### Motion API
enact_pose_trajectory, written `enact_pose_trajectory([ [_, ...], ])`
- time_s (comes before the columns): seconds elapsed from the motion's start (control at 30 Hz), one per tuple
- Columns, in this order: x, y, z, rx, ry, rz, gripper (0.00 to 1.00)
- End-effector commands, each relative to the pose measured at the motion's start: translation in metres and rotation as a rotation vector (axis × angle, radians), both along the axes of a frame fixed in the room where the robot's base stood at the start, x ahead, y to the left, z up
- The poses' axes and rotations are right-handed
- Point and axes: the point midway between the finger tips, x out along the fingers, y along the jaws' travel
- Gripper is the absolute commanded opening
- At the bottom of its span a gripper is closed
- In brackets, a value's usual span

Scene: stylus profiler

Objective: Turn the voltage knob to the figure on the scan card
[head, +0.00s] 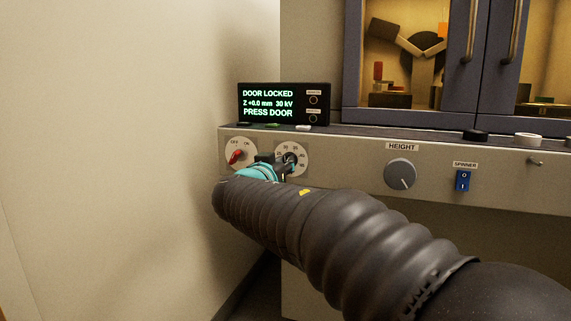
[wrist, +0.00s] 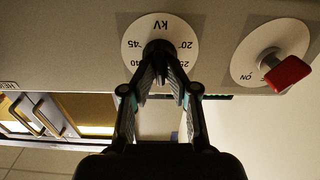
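The voltage knob (wrist: 157,48) is dark and sits at the centre of a white kV dial (wrist: 131,32), upside down in the wrist view. The dial (head: 302,152) also shows in the head view, partly behind my gripper. My gripper (wrist: 160,62) is at the dial, with its two fingertips closed in on the knob from both sides. The fingers hide part of the knob and some dial figures. The display (head: 268,103) reads "DOOR LOCKED", "Z +0.0 mm 30 kV" and "PRESS DOOR". I cannot make out a scan card in either view.
A red-handled OFF/ON switch (head: 235,157) is just left of the dial. A grey HEIGHT knob (head: 400,174) and a blue SPINNER switch (head: 463,181) are to the right. A wall (head: 120,130) stands close on the left. A glazed cabinet (head: 412,115) is above.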

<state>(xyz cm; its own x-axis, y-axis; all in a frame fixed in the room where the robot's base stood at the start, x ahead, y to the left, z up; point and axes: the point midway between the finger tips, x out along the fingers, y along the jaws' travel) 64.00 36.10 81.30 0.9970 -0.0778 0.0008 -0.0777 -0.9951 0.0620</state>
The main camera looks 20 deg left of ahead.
Motion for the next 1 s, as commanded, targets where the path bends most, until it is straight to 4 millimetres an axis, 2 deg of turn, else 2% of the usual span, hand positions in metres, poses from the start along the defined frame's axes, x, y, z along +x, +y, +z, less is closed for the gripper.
enact_pose_trajectory([
  [0.23, 0.0006, 0.0, -0.002, -0.053, 0.007, 0.0, 0.25],
  [0.63, 0.0007, 0.0013, -0.0018, -0.469, 0.039, 0.0, 0.25],
  [0.93, 0.0006, 0.0014, -0.0018, -0.512, 0.042, 0.0, 0.25],
  [0.97, 0.0006, 0.0015, -0.0017, -0.511, 0.041, 0.001, 0.2],
  [1.0, 0.0006, 0.0015, -0.0017, -0.511, 0.041, 0.001, 0.1],
])
